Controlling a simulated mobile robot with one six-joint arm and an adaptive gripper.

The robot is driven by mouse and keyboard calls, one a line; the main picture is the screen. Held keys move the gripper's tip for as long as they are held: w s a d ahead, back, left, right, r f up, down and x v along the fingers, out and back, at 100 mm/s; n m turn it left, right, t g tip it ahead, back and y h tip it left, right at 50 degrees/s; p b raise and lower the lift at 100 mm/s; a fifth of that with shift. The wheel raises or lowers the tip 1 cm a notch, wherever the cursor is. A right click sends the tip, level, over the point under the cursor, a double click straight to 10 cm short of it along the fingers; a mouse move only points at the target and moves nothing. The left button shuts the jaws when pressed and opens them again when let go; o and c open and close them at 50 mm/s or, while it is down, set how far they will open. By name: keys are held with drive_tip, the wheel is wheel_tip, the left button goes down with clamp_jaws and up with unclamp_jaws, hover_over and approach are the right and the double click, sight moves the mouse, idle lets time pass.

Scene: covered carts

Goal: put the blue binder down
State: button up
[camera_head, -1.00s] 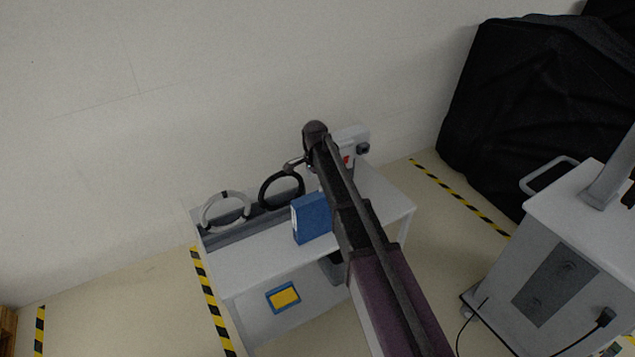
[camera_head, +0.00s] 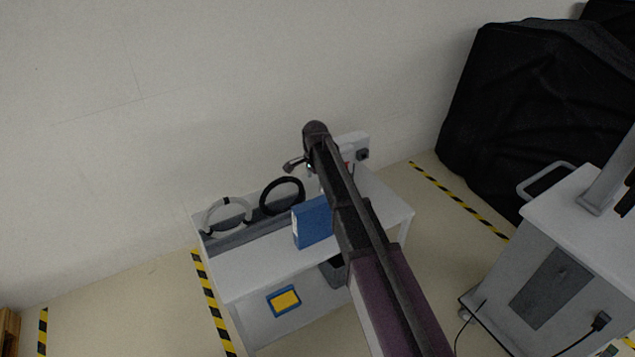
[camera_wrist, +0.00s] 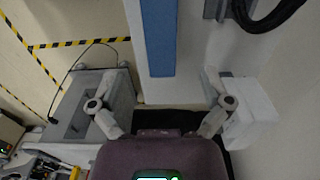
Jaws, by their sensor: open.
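The blue binder (camera_head: 312,222) stands upright on the white cart top (camera_head: 262,265), partly hidden behind my arm in the head view. In the wrist view the binder (camera_wrist: 158,38) is a blue strip running from the top edge down to mid-frame, between and beyond the fingers. My gripper (camera_wrist: 160,108) is open with its two fingers spread wide, and nothing is between the tips. In the head view the gripper is mostly hidden by my own arm.
A black-covered object (camera_head: 545,100) and another grey cart (camera_head: 560,270) are on the right. A wall is behind. The cart top's left front is clear.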

idle(0.3)
drive_tip(key=shift+s+d, duration=0.2)
drive_tip(key=s+d+n, duration=1.1)
drive_tip(key=s+d, duration=1.2)
drive_tip(key=s, duration=0.2)
drive_tip(key=shift+s+d, duration=0.15)
drive_tip(key=shift+s, duration=0.2)
drive_tip(key=shift+f, duration=0.15)
wheel_tip(320, 180, down, 8)
drive_tip(key=b, duration=0.8)
drive_tip(key=shift+r, duration=0.2)
